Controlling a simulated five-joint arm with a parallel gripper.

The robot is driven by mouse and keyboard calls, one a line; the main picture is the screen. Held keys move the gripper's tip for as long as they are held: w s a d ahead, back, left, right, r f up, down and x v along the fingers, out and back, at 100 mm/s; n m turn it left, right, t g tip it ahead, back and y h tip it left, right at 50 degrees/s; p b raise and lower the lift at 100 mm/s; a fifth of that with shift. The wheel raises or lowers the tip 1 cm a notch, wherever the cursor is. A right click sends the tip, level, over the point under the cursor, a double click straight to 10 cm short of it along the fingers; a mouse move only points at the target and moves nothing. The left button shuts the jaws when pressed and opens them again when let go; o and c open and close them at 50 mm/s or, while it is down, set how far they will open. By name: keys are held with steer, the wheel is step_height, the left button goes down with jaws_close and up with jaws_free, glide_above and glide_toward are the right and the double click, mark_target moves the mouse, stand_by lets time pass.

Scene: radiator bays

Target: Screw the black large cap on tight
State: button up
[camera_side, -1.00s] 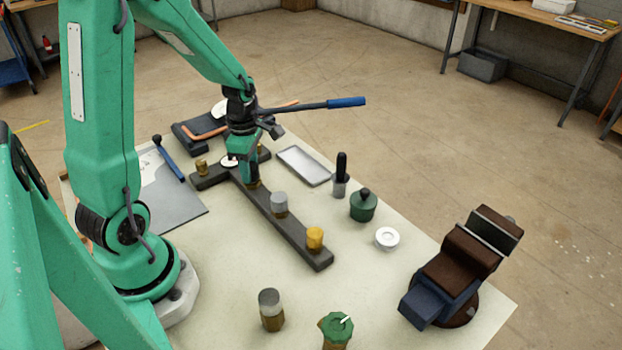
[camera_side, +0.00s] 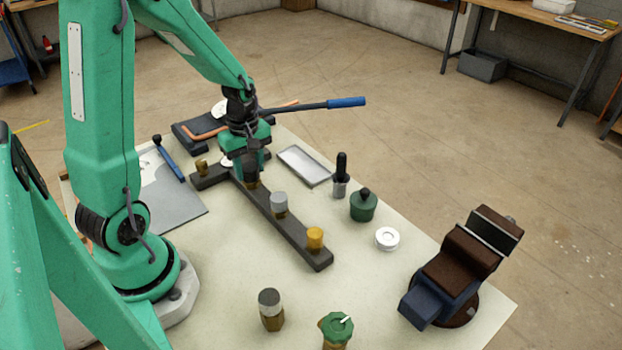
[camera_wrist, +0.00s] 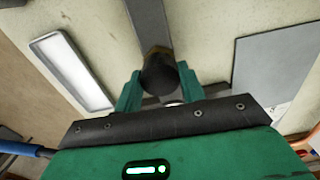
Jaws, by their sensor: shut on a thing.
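The black large cap (camera_wrist: 160,75) sits between the two fingers of my gripper (camera_wrist: 158,90) in the wrist view, over a brass fitting on the dark bar. In the side view my gripper (camera_side: 249,165) is over the bar's far part, and the black cap (camera_side: 250,170) shows below the green gripper body. My gripper is shut on the cap. A little brass shows just under the cap; how far the threads are engaged is hidden.
A shallow metal tray (camera_side: 304,166), a black-handled tool (camera_side: 341,170), a green pot (camera_side: 363,205) and a white ring (camera_side: 387,239) stand right of the bar. A vise (camera_side: 460,268) is at the right. A blue-handled bar (camera_side: 345,102) extends behind my gripper.

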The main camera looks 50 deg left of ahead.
steer(key=m, duration=1.5)
steer(key=shift+m, duration=2.5)
steer(key=o, duration=0.9)
steer(key=shift+o, duration=0.2)
